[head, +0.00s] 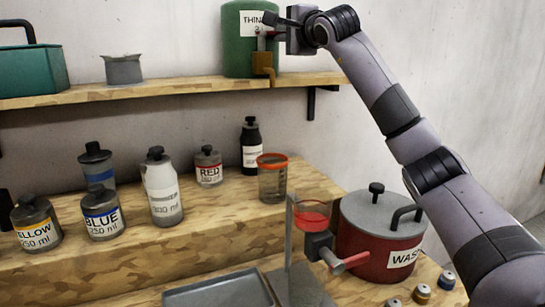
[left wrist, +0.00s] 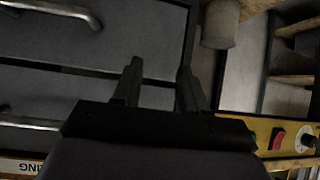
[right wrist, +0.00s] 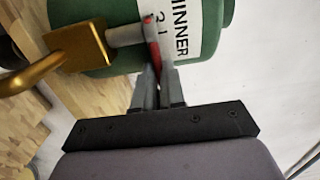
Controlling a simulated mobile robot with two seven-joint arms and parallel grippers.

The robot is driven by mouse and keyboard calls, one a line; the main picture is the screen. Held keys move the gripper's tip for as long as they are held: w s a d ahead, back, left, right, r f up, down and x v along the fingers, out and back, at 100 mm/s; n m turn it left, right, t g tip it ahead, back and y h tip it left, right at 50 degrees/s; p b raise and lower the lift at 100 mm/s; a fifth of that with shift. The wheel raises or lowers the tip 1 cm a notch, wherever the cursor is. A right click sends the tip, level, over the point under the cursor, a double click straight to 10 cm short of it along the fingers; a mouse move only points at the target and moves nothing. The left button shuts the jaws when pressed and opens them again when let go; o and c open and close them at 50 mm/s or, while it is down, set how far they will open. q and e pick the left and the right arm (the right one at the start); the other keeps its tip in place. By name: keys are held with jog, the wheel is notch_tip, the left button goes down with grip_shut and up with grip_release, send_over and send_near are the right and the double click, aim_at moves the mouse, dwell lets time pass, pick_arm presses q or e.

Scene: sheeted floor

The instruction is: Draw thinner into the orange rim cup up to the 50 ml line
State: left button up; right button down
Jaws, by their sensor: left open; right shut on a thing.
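The green thinner can (head: 240,55) stands on the upper shelf, with a brass spout (head: 263,65) reaching past the shelf edge. My right gripper (head: 270,33) is shut on the red tap lever (right wrist: 153,55) at the can's front; the can (right wrist: 85,60) and spout (right wrist: 70,60) also show in the right wrist view. The orange rim cup (head: 272,180) stands upright on the raised wooden step, below the spout in the picture. It is clear grey; I cannot read its lines or liquid level. No stream shows. My left gripper (left wrist: 157,75) is open and empty, near dark drawer fronts.
A black-capped dark bottle (head: 250,145) and the RED jar (head: 208,168) stand left of the cup. A stand holding a red-filled funnel (head: 312,215) and the red WASTE pot (head: 378,240) are in front, right. A grey tray (head: 218,290) lies at the front.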

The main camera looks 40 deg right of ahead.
jog(key=shift+w+d+n+y+p, duration=0.1)
jog(key=shift+w+n+y+p, duration=0.05)
jog(key=shift+n+y+p, duration=0.35)
dwell(0.4)
jog(key=shift+d+r+n+t+y+p, duration=0.15)
jog(key=shift+n+t+y+p, duration=0.15)
jog(key=shift+n+y+p, duration=0.6)
jog(key=shift+y, duration=0.4)
jog(key=shift+w+d+r+n+y, duration=0.1)
jog(key=shift+d+n+y, duration=0.1)
jog(key=shift+y, duration=0.3)
jog(key=shift+d+r+n+y, duration=0.1)
jog(key=shift+n+y, duration=0.1)
jog(key=shift+y, duration=0.3)
jog(key=shift+a, duration=0.1)
